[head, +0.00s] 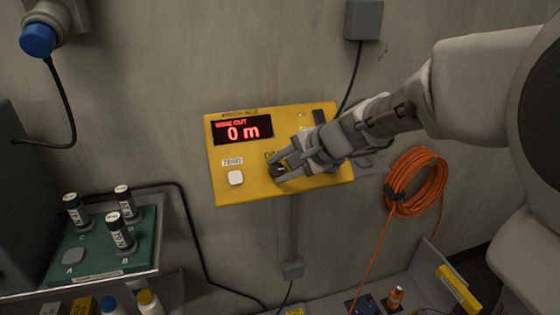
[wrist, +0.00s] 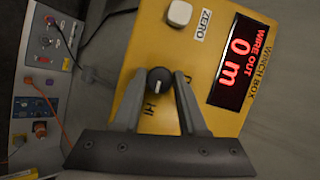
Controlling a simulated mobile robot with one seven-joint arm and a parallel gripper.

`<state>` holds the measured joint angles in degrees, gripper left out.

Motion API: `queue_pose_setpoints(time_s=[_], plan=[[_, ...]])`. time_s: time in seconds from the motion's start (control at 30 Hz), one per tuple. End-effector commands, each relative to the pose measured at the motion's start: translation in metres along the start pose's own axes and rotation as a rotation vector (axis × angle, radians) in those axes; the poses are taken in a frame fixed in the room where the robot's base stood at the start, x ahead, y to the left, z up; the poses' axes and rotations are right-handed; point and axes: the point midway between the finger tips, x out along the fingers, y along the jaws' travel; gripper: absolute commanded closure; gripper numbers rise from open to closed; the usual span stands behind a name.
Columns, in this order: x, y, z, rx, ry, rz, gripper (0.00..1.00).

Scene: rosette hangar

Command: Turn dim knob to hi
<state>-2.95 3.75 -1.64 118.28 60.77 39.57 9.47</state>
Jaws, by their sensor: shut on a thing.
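The yellow winch box (head: 230,195) hangs on the grey wall, with a red-lit display (head: 242,130) reading "WIRE OUT 0 m". The round black dim knob (wrist: 159,80) sits on its face in the wrist view, with a short white pointer mark directed towards the bottom of that picture. A "HI" label (wrist: 149,109) shows close below the knob there. My gripper (head: 279,170) is at the lower middle of the box, with its fingers (wrist: 159,76) on both sides of the knob, shut on it. My fingers hide part of the lettering around the knob.
A white zero button (head: 235,178) is left of the knob. An orange cable coil (head: 415,182) hangs to the right. A green tray (head: 88,262) with several labelled cylinders stands at lower left. A grey wall box (head: 363,20) is above.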

Motion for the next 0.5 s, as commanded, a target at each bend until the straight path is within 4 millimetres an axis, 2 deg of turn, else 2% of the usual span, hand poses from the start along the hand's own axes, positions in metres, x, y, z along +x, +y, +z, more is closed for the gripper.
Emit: queue_pose_setpoints(time_s=[0.5], plan=[[-0.0001,0.0002,0.0001,0.034,0.000,-0.015,1.00]])
